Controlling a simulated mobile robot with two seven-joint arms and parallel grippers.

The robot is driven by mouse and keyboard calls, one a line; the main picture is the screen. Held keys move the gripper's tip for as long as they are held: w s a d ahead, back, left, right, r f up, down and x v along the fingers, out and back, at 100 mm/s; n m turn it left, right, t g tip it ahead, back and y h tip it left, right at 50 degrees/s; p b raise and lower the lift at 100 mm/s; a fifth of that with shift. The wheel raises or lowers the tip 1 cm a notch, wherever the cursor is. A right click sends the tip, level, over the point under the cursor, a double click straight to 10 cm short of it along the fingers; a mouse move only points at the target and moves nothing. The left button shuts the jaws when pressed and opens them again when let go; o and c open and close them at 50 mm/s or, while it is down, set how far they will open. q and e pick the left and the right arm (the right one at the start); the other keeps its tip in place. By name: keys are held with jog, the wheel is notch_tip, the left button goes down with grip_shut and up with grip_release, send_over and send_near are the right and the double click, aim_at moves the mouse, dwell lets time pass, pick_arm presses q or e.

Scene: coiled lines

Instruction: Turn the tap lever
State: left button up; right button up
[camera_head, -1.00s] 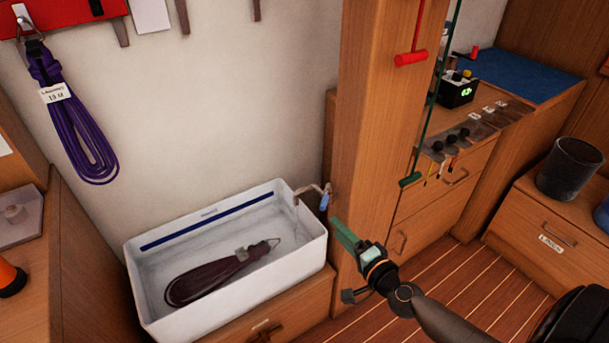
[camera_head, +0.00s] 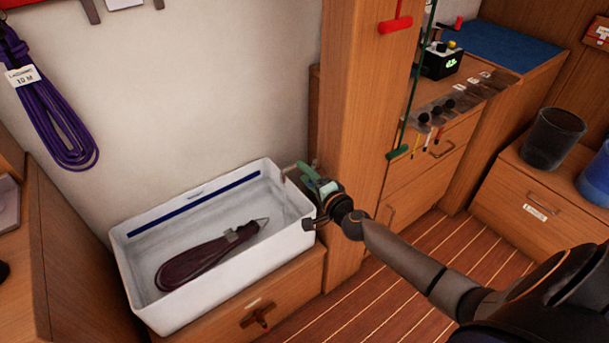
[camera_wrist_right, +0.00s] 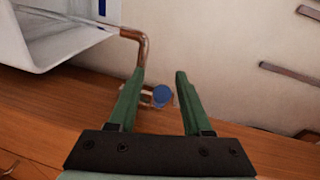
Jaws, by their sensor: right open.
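The tap is a bent copper pipe (camera_wrist_right: 143,40) reaching over the rim of the white basin (camera_head: 215,302). Its blue lever (camera_wrist_right: 161,95) shows in the right wrist view as a rounded end between my right gripper's green fingers (camera_wrist_right: 160,74). The fingers are apart, one on each side of the lever; a gap shows at least on the right side. In the head view my right gripper (camera_head: 308,176) is at the basin's right end, beside the wooden post, and hides most of the tap. My left gripper is not in view.
A dark coiled line (camera_head: 198,262) lies in the basin. The wooden post (camera_head: 355,130) stands close to my right gripper. A purple coil (camera_head: 52,115) hangs on the wall at left.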

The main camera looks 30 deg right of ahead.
jog(key=shift+w, duration=0.5)
grip_shut()
jog(key=shift+f, duration=0.1)
dwell(1.1)
